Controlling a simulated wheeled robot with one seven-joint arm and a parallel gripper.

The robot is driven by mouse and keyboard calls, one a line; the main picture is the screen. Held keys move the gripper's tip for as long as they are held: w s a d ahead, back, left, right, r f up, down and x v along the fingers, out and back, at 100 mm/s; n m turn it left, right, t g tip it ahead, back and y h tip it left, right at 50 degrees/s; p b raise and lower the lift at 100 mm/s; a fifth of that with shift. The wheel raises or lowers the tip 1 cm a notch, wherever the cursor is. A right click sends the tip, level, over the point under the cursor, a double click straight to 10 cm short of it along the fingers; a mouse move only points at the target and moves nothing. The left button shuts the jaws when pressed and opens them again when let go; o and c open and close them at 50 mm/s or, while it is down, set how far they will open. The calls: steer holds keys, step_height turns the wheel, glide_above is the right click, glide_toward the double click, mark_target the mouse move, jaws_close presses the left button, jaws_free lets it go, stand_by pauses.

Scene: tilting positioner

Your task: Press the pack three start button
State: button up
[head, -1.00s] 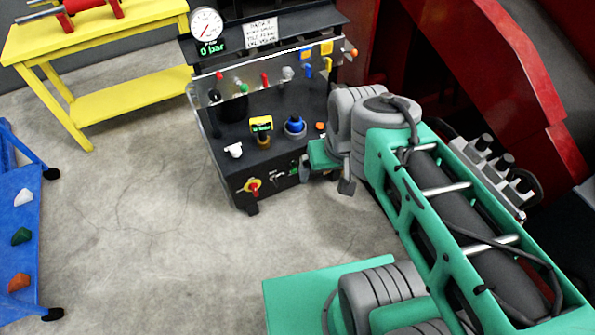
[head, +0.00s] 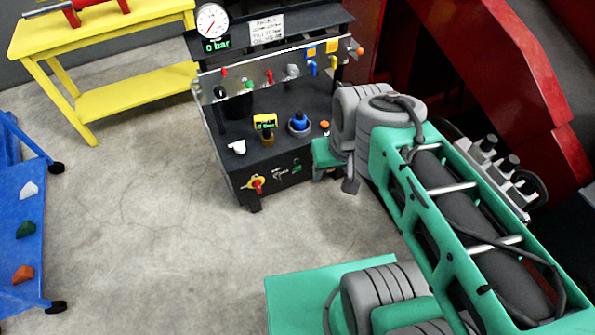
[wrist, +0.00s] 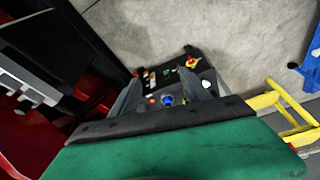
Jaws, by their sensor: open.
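The black hydraulic power pack (head: 222,148) stands ahead of my arm, with a gauge, a valve row and a front panel. A red knob on a yellow plate (head: 257,185) is on its front face. A small green control (head: 297,167) sits right of it, near small labels too small to read; I cannot tell which control is the pack three start button. In the wrist view, the red and yellow knob (wrist: 192,62) shows beyond my gripper (wrist: 168,91). My gripper is open and empty, its fingers spread toward the pack; contact is not visible.
A yellow bench (head: 110,100) stands at the back left. A blue rack (head: 22,235) with coloured holds is at the far left. Large red machinery (head: 510,70) rises at the right. The concrete floor (head: 150,220) left of the pack is clear.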

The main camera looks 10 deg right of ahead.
jaws_close()
stand_by(0.3)
stand_by(0.7)
